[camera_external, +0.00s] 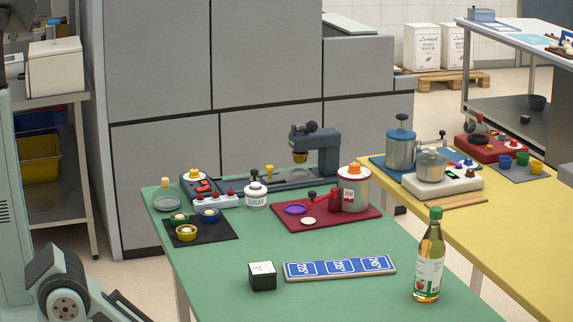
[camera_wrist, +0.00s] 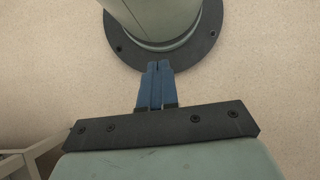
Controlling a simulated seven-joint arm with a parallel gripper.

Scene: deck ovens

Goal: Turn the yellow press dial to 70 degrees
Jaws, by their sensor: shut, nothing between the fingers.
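I cannot tell which yellow part is the press dial, and no angle marks are readable. My gripper (camera_wrist: 158,66) is shut and empty in the wrist view, over pale floor near my round base. It is not seen in the external view, away from these things.
Grey cabinets stand behind.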

